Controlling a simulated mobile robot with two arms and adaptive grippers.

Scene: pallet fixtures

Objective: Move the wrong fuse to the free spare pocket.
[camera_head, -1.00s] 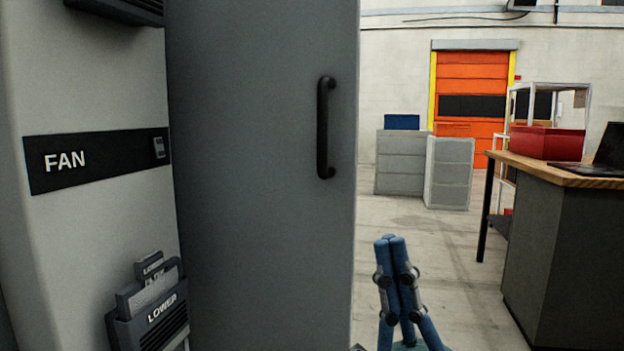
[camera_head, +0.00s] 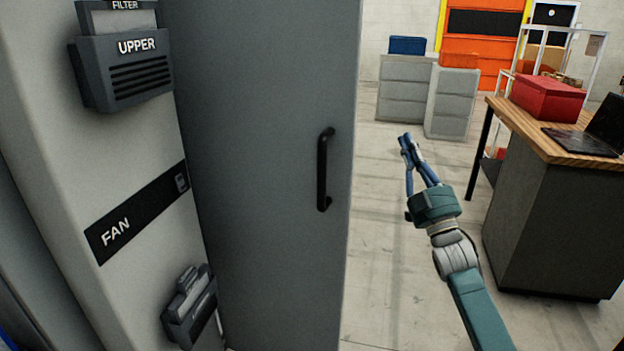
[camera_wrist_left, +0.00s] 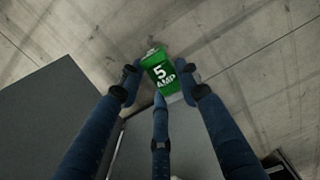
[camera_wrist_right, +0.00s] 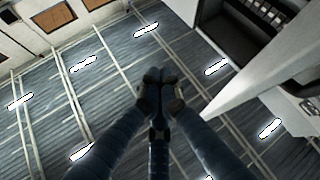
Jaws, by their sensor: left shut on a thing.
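The green fuse marked "5 AMP" (camera_wrist_left: 162,72) is between the fingers of my left gripper (camera_wrist_left: 159,80) in the left wrist view, held with its label facing the camera. The gripper is shut on it, with bare floor behind. The left gripper does not show in the head view. My right gripper (camera_head: 406,140) is at the centre right of the head view, over the floor to the right of the grey door. In the right wrist view its fingertips (camera_wrist_right: 159,88) meet with nothing between them. No fuse pocket can be made out clearly.
A grey cabinet door (camera_head: 265,180) with a black handle (camera_head: 323,170) fills the middle. The panel at left carries an "UPPER" holder (camera_head: 125,72), a "FAN" label (camera_head: 138,215) and a lower holder (camera_head: 190,305). A wooden-topped bench (camera_head: 560,140) stands right. Open floor lies between.

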